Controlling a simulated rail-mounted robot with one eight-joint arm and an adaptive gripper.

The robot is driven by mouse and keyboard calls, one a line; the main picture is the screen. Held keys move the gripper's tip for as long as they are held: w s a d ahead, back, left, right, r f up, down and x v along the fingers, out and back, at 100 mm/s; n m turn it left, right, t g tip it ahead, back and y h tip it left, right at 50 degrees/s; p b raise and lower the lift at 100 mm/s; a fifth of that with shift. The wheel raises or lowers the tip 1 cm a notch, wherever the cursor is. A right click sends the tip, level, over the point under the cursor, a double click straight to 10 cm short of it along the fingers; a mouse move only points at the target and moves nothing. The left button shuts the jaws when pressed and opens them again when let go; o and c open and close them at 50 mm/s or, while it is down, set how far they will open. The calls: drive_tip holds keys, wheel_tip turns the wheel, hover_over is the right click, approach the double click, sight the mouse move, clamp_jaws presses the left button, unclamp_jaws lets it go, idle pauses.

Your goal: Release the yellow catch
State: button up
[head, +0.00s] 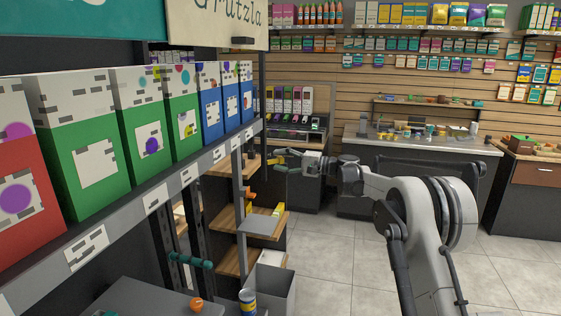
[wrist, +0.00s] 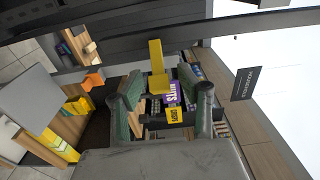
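The yellow catch (wrist: 156,62) shows in the wrist view as an upright yellow bar with a wider lower block. It lies in the gap between my gripper's fingertips (wrist: 160,82) or just beyond them; I cannot tell the depth or any contact. The two dark green fingers stand apart, one on each side. In the head view my gripper (head: 279,161) reaches left toward the shelf unit, fingers spread. I cannot pick out the catch for sure in the head view.
Colourful boxes (head: 84,150) line a long shelf (head: 155,199) at the left. Below my gripper are wooden shelves (head: 240,258), a grey bin (head: 276,288) and an orange object (head: 249,195). A counter (head: 421,141) stands behind. The tiled floor (head: 338,262) is clear.

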clamp_jaws()
drive_tip(key=shift+w+a+f+n+g+b, duration=0.1)
drive_tip(key=shift+w+n+g+b, duration=0.15)
drive_tip(key=shift+n+g+b, duration=0.25)
drive_tip(key=shift+w+a+n+g, duration=0.1)
drive_tip(key=shift+n+g, duration=0.2)
drive_tip(key=shift+g, duration=0.4)
unclamp_jaws()
